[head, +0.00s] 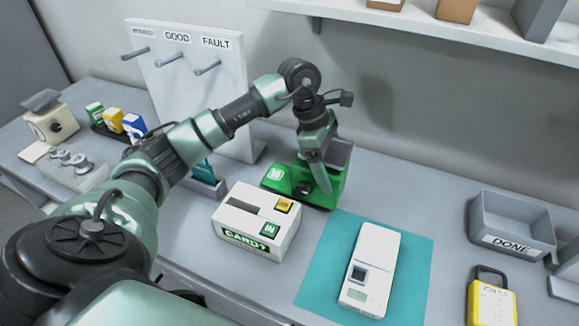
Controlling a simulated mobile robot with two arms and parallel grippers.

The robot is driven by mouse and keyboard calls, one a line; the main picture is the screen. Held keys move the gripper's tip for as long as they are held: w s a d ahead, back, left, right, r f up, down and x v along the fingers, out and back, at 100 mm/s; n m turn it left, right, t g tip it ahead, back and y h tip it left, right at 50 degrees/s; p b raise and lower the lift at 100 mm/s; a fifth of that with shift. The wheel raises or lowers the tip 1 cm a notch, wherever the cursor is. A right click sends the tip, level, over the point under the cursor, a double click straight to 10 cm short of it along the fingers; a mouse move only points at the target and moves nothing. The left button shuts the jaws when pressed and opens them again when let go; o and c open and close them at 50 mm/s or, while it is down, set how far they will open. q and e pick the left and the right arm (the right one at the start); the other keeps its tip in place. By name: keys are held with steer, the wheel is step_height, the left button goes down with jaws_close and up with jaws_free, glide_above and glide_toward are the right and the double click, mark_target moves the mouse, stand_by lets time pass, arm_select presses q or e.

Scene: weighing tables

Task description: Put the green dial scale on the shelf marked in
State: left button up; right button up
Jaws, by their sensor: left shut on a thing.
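The green dial scale (327,187) stands on the table behind the white card box, with a grey pan on top. My left gripper (318,172) reaches down over it and is shut on it, hiding part of its front. A green part with a white mark (276,176) sits at its left side; I cannot tell whether it belongs to the scale. A white wall shelf (430,35) runs along the top right; no "in" mark shows on its visible part. My right gripper is not in view.
A white card box (256,222) stands in front of the scale. A white device (371,268) lies on a teal mat (415,270). A grey DONE bin (512,222) and yellow lock-shaped thing (490,303) are at right. A white peg board (190,85) stands behind my left arm.

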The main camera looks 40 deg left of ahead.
arm_select(q)
steer(key=s+a, duration=0.1)
steer(key=a, duration=0.2)
steer(key=s+a, duration=0.1)
steer(key=a, duration=0.2)
steer(key=s+a, duration=0.1)
steer(key=a, duration=0.2)
steer(key=shift+s+a+b, duration=0.25)
steer(key=shift+a+b, duration=0.05)
steer(key=shift+f+b, duration=0.8)
steer(key=shift+f, duration=0.85)
steer(key=shift+f, duration=0.1)
steer(key=o, duration=1.7)
steer(key=shift+f, duration=0.15)
steer(key=shift+c, duration=0.2)
steer(key=o, duration=0.3)
steer(key=shift+s, duration=0.1)
steer(key=shift+r, duration=0.2)
